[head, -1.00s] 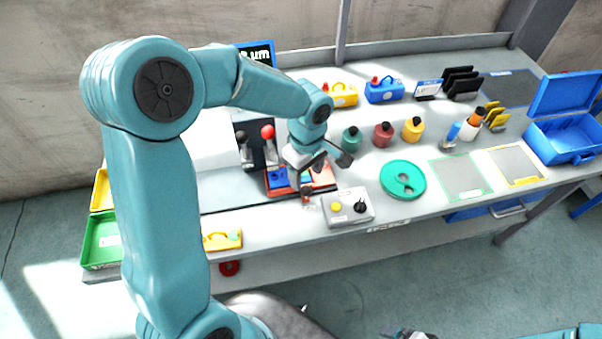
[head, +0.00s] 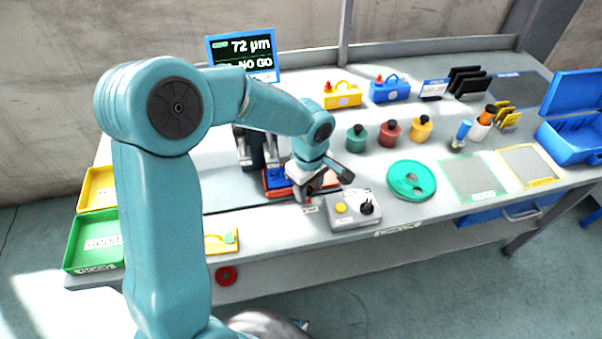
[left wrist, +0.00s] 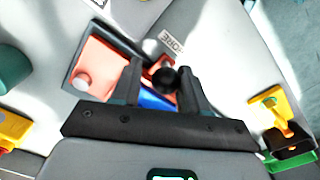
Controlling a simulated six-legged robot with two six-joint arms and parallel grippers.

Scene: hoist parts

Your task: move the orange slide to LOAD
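The orange slide (head: 327,182) sits in a dark frame on the bench, partly hidden by my left gripper in the head view. In the left wrist view, the orange surface (left wrist: 101,62) has a pale round spot, with a blue part (left wrist: 158,99) beside it. A black round knob (left wrist: 164,79) stands by a label whose readable letters are "ORE". My left gripper (head: 304,194) is low over the front of this fixture. In the left wrist view its fingers (left wrist: 161,66) are apart, one on each side of the knob, with a gap visible. My right gripper is out of view.
A grey control box (head: 350,212) with yellow and black knobs stands close right of the left gripper. A display (head: 241,55) reads "72 µm" and "NO GO". A green disc (head: 411,180), several bottles and yellow (head: 98,188) and green (head: 95,243) bins are around.

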